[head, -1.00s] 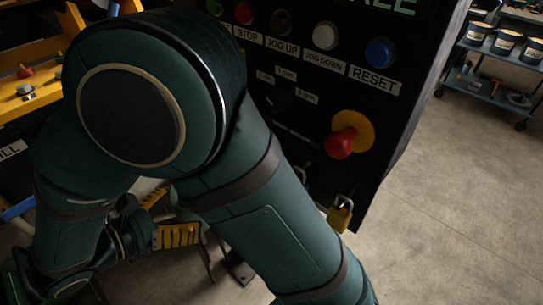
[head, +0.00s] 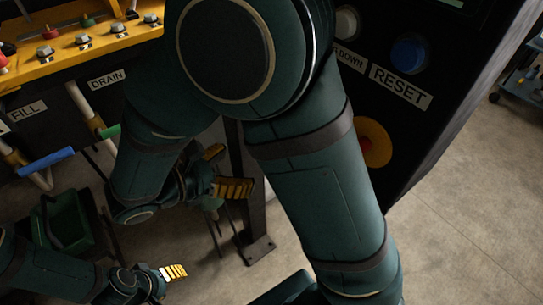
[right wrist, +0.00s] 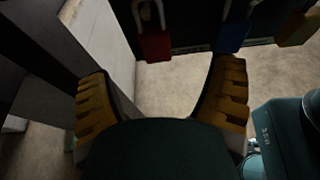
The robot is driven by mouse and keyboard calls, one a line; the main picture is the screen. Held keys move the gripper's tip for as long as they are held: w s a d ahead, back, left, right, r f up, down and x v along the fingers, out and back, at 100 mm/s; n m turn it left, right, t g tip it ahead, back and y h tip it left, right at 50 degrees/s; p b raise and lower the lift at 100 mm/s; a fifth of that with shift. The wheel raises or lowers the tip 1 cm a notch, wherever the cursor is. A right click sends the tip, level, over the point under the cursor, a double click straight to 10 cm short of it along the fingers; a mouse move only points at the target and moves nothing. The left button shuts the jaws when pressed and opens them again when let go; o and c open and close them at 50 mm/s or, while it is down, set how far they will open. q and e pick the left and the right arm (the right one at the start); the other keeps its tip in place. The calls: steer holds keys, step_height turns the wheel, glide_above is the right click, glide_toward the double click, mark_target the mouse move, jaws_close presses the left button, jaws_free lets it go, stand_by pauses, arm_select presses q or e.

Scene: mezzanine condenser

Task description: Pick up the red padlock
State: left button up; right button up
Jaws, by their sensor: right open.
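The red padlock (right wrist: 156,45) hangs by its shackle from the dark panel's lower edge in the right wrist view. It is ahead of my open right gripper (right wrist: 162,72), between the lines of the two yellow fingers and apart from them. The right gripper also shows in the head view (head: 226,170), fingers spread and empty. The red padlock is not visible in the head view, where my right arm covers part of the panel. My left gripper (head: 174,272) is low at the left of the head view; its finger gap is unclear.
A blue padlock (right wrist: 232,38) and a yellow padlock (right wrist: 298,29) hang right of the red one. A pale upright block (right wrist: 102,42) stands left of it. In the head view, a dark post (head: 255,205) stands beside the right gripper, and a green bin (head: 68,220) is at left.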

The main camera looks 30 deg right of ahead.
steer(key=shift+w+b+x, duration=0.2)
steer(key=shift+b+x, duration=0.25)
steer(key=shift+x, duration=2.1)
steer(key=shift+w+b+x, duration=0.2)
steer(key=shift+b+x, duration=0.2)
steer(key=shift+x, duration=2.15)
steer(key=shift+a, duration=0.1)
steer(key=c, duration=1.4)
